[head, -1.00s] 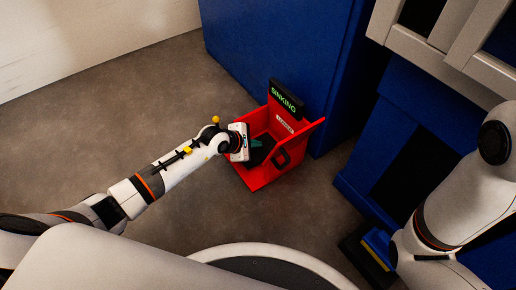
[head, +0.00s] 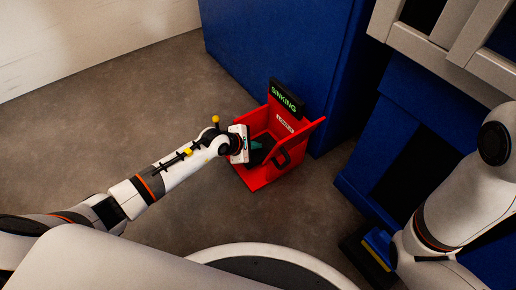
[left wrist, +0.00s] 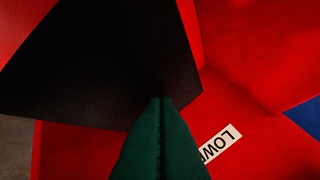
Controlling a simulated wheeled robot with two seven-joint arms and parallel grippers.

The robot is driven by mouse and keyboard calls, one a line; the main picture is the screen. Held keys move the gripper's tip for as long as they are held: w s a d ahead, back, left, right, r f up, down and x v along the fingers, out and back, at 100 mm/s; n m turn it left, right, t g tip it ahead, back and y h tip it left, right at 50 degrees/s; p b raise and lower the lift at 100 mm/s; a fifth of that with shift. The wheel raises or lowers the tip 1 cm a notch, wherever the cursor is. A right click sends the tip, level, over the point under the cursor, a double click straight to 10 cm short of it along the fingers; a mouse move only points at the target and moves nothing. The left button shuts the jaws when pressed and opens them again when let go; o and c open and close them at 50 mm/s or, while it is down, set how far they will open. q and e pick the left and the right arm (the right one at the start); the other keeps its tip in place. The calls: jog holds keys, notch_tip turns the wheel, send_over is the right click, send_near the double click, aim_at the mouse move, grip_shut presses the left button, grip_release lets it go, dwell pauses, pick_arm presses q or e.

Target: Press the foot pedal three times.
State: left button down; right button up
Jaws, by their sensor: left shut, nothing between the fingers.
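The foot pedal's red housing (head: 262,178) stands on the floor against the blue cabinet. A black display (head: 287,97) on its back wall reads SINKING in green letters. A white label (head: 285,124) is below it; in the left wrist view this label (left wrist: 219,145) reads LOWE, its end hidden. My left gripper (head: 257,152) reaches into the housing from the left, shut and empty. Its green fingertips (left wrist: 160,104) overlap the lower edge of the black pedal plate (left wrist: 105,65) in the left wrist view; I cannot tell whether they press it. My right gripper is out of sight.
A tall blue cabinet (head: 290,50) rises right behind the housing. Another blue unit (head: 365,185) stands to the right. A dark object with blue and yellow parts (head: 376,250) lies by my right arm. The grey floor (head: 110,120) to the left is clear.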

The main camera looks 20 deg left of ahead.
pick_arm(q)
jog(key=shift+f+b, duration=0.65)
jog(key=shift+f, duration=0.5)
dwell(0.6)
jog(key=shift+s+r, duration=0.1)
jog(key=shift+r+p, duration=1.65)
jog(key=shift+p, duration=0.15)
notch_tip(320, 180, up, 5)
jog(key=p, duration=0.5)
jog(key=shift+r, duration=0.1)
dwell(1.7)
